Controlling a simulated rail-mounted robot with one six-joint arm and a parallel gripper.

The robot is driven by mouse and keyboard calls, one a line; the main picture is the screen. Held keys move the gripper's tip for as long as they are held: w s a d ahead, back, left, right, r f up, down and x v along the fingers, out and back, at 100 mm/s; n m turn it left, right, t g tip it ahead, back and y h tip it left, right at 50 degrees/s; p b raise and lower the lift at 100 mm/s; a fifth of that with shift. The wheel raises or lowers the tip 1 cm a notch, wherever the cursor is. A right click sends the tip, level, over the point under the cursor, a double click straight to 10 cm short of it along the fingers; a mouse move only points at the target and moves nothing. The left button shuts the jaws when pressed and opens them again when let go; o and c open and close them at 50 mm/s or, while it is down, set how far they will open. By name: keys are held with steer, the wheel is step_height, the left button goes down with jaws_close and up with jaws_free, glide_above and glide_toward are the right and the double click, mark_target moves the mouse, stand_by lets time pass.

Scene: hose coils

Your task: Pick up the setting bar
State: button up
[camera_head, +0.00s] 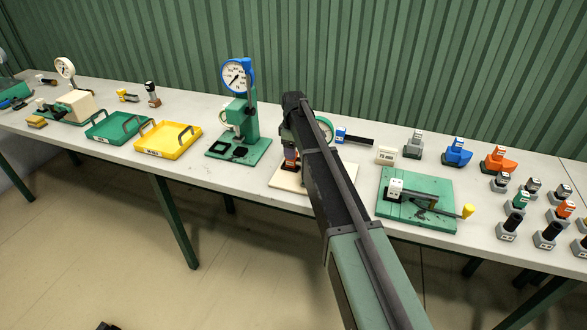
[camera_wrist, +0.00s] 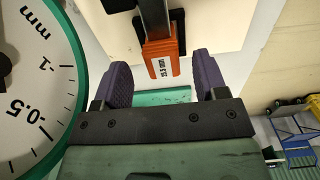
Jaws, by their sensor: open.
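An orange-red block (camera_wrist: 165,62) labelled "15.5 mm", on a dark upright-looking bar, appears in the wrist view; I take it as the setting bar. In the head view a small red piece (camera_head: 290,158) shows beside my arm on a cream board, probably the same thing. My gripper (camera_wrist: 160,64) has its two purple fingers apart, one on each side of the block, with gaps on both sides and no visible contact. In the head view my arm hides the gripper and most of this spot.
A round dial gauge (camera_wrist: 32,90) is close on the left of my gripper in the wrist view. A blue dial gauge on a green stand (camera_head: 240,120) stands to the left on the bench. A green fixture plate (camera_head: 416,198) with a yellow-ended lever lies to the right.

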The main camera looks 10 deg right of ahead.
step_height(320, 180, down, 5)
steer(key=b, duration=0.4)
steer(key=shift+s+f, duration=0.1)
steer(key=shift+r, duration=0.25)
steer(key=shift+c, duration=0.3)
jaws_close()
